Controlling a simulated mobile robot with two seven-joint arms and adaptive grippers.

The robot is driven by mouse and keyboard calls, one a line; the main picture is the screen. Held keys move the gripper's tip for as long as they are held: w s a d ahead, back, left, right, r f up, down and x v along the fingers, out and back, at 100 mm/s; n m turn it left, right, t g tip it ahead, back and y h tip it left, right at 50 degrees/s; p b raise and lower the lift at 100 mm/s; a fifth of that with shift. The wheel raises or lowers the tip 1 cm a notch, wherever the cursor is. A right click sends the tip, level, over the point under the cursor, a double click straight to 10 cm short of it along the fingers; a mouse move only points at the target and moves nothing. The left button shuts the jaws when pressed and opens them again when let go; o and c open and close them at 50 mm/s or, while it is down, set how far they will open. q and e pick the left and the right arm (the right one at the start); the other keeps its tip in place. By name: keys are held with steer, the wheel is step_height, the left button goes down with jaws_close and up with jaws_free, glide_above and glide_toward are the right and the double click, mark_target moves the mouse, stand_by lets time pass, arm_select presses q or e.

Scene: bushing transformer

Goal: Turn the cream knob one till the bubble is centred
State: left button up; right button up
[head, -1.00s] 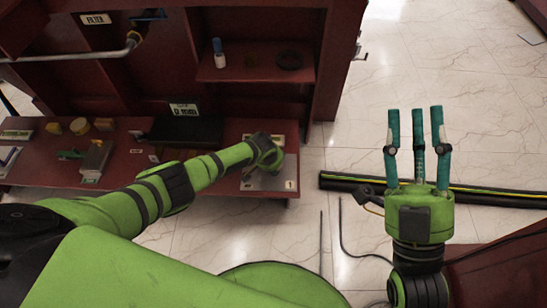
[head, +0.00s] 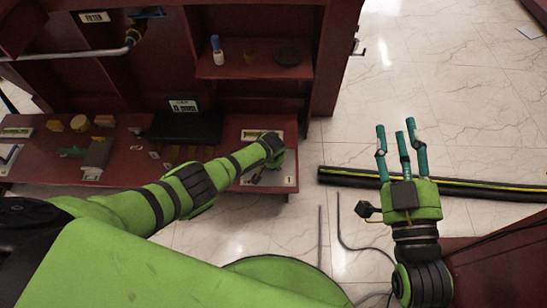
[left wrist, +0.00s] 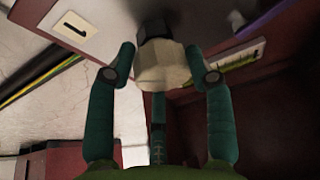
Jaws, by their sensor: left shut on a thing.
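The cream knob (left wrist: 163,68), with a dark part at its far end, sits between the fingers of my left gripper (left wrist: 162,60) in the left wrist view. The fingers are shut on it from both sides. A level with a yellow-green vial (left wrist: 238,62) lies to its right; I cannot make out the bubble. In the head view my left gripper (head: 270,152) is over the pale plate (head: 288,181) at the bench's right end and hides the knob. My right gripper (head: 400,135) is open and empty, its fingers spread above the floor.
The dark red bench (head: 125,178) carries a black case (head: 185,129) and several small blocks at its left. A shelf (head: 235,73) above holds a blue-topped bottle (head: 218,50) and a dark ring (head: 288,56). A black pipe with a yellow stripe (head: 460,190) lies on the floor.

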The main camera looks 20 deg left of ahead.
arm_select(q)
steer(key=shift+w+a+r, duration=0.2)
steer(key=shift+w+r, duration=0.1)
steer(key=shift+w, duration=0.1)
steer(key=o, duration=1.1)
steer(key=shift+s+f, duration=0.1)
steer(key=shift+s+d, duration=0.1)
steer(key=a+v, duration=0.1)
steer(key=v, duration=1.1)
steer(key=shift+d, duration=0.4)
